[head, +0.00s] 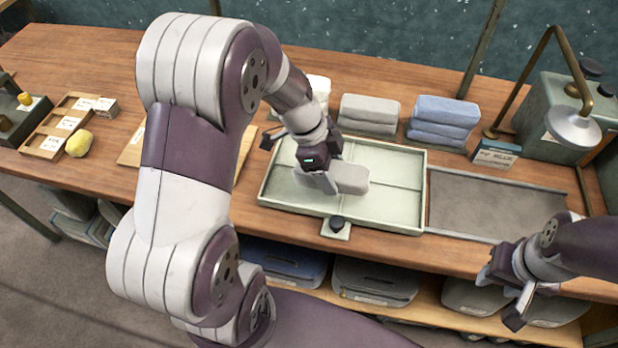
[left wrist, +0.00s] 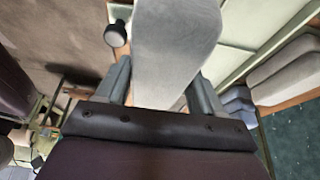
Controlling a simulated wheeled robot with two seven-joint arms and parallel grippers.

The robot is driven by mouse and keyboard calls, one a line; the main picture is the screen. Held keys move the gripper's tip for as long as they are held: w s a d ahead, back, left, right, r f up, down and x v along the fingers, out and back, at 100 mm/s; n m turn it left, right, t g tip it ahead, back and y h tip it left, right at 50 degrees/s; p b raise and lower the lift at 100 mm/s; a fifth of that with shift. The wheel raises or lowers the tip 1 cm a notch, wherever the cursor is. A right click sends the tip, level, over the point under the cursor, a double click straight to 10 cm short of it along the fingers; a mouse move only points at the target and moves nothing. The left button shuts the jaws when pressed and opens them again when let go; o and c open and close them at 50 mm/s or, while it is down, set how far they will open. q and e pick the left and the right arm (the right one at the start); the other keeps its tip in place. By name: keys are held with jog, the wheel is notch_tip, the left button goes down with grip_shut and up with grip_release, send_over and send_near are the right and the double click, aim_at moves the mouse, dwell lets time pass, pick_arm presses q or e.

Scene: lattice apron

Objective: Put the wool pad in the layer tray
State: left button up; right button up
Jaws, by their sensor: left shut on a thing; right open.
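A light grey wool pad (head: 348,178) is held in my left gripper (head: 318,182), which is shut on it. The pad is over the pale green layer tray (head: 405,212), near the tray's middle dividers; I cannot tell whether it touches the tray floor. In the left wrist view the pad (left wrist: 175,50) lies between the two fingers of my left gripper (left wrist: 160,85). The tray (left wrist: 245,25) shows beside and beyond it. My right gripper (head: 508,290) is open and empty at the table's front right edge.
Folded stacks of grey (head: 369,113) and blue (head: 443,120) cloth stand behind the tray. A yellow lump (head: 79,143) and a wooden sorter (head: 60,125) are at left.

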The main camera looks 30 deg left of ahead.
pick_arm(q)
send_over(309, 191)
jog(key=a, duration=0.1)
notch_tip(309, 191, down, 4)
jog(key=shift+r+p, duration=0.25)
jog(key=shift+p, duration=0.1)
jog(key=shift+a+f, duration=0.2)
jog(key=shift+f, duration=0.1)
notch_tip(309, 191, down, 3)
jog(key=shift+s, duration=0.1)
jog(key=shift+f, duration=0.45)
jog(key=shift+f, duration=0.1)
jog(key=o, duration=0.7)
jog(key=shift+o, duration=0.2)
